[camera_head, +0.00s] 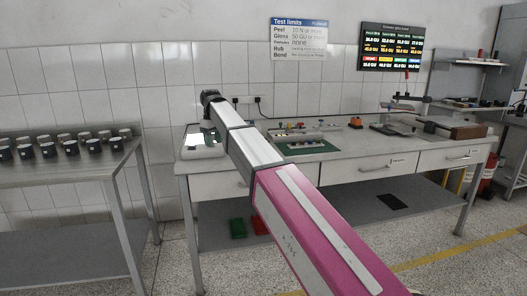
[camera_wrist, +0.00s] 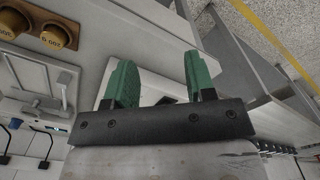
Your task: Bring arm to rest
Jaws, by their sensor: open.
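My gripper (camera_wrist: 158,85) shows in the wrist view with two green fingers spread wide apart and nothing between them. In the head view my arm reaches forward from the bottom right, and its end is over the left part of the workbench (camera_head: 340,160).
A steel table (camera_head: 70,150) with several dark cups stands at the left. A green mat (camera_head: 318,147) and weights (camera_head: 355,122) lie on the bench. Green and red bins (camera_head: 238,228) sit below. Floor (camera_head: 185,265) between the tables is clear.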

